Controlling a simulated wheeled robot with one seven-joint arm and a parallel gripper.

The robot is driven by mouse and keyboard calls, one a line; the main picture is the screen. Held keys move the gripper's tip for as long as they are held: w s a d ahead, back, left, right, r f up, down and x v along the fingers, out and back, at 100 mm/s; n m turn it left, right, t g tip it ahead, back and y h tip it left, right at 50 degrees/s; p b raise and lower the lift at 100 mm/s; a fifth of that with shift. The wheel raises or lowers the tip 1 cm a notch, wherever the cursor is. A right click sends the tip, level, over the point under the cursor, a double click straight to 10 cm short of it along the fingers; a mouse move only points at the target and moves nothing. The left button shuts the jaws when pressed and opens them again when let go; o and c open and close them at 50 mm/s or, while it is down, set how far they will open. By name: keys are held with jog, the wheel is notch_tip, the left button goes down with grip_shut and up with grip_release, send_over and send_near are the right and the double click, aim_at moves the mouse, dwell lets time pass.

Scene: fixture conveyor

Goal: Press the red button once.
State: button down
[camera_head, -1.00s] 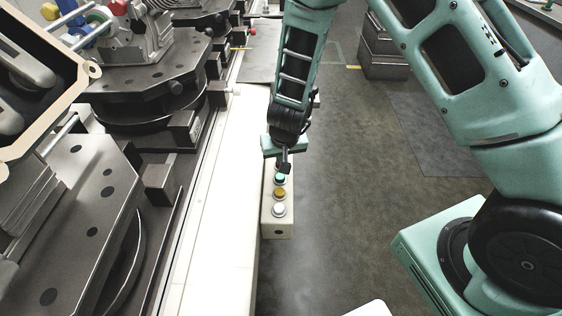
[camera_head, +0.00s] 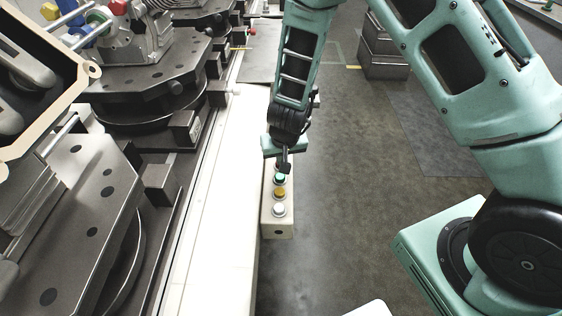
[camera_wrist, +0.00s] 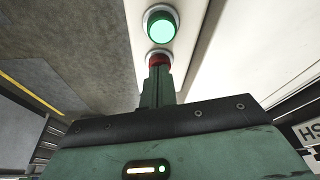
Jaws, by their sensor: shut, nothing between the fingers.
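The button box (camera_head: 278,226) is a pale narrow panel on the side of the conveyor. It carries a white button (camera_head: 279,210), a yellow button (camera_head: 279,192) and a green button (camera_head: 280,177). In the wrist view the green button (camera_wrist: 160,26) looks lit, and the red button (camera_wrist: 158,57) sits beside it. My gripper (camera_head: 285,168) is shut and empty over the far part of the box. In the wrist view its closed fingertips (camera_wrist: 157,72) are at the red button and cover part of it. I cannot tell whether they touch or push it in. The head view hides the red button behind my gripper.
The white conveyor edge (camera_head: 215,210) runs along the left of the box. Dark metal fixtures (camera_head: 80,190) stand further left. The floor (camera_head: 345,220) to the right of the box is clear. Grey stacked cases (camera_head: 384,52) stand at the back.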

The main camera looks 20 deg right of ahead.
jog(key=shift+f, duration=0.25)
jog(key=shift+f+b, duration=0.1)
jog(key=shift+b, duration=0.2)
jog(key=shift+r, duration=0.2)
notch_tip(320, 180, up, 6)
jog(key=p, duration=0.6)
jog(key=shift+f, duration=0.1)
